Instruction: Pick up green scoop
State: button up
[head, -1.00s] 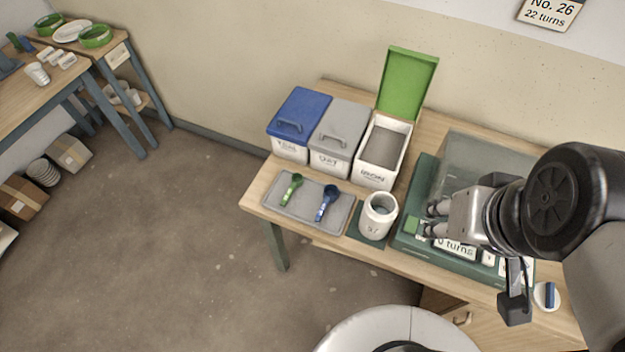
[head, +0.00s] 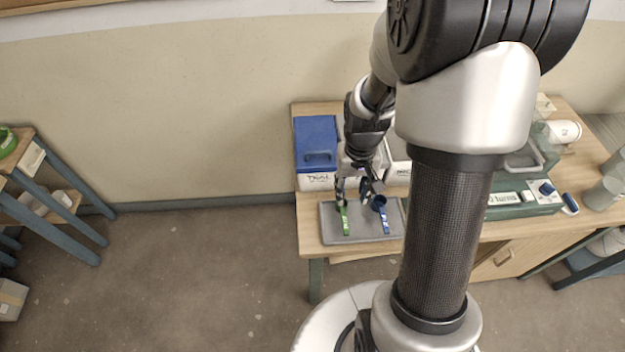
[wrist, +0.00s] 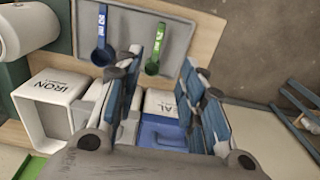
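The green scoop (head: 344,220) lies on the grey tray (head: 345,238), to the left of the blue scoop (head: 383,213). My gripper (head: 360,196) hangs over the back part of the tray, and its fingers hide the green scoop's bowl in the head view. In the wrist view the green scoop (wrist: 155,52) shows whole, bowl toward me, between and beyond the two spread fingers (wrist: 172,65). The gripper is open and empty. It looks to be above the scoop, and I see no contact.
The blue-lidded bin (head: 317,150) stands behind the tray, with the white iron bin (wrist: 58,92) farther along the row. Bare floor lies left of the table.

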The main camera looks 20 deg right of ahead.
jog(key=b, duration=0.4)
send_over(346, 225)
notch_tip(346, 225, down, 11)
jog(key=shift+s+d+f, duration=0.1)
jog(key=shift+f, duration=0.05)
jog(key=shift+f+b, duration=1.2)
jog(key=shift+f, duration=1.85)
jog(key=shift+r, duration=0.1)
grip_shut()
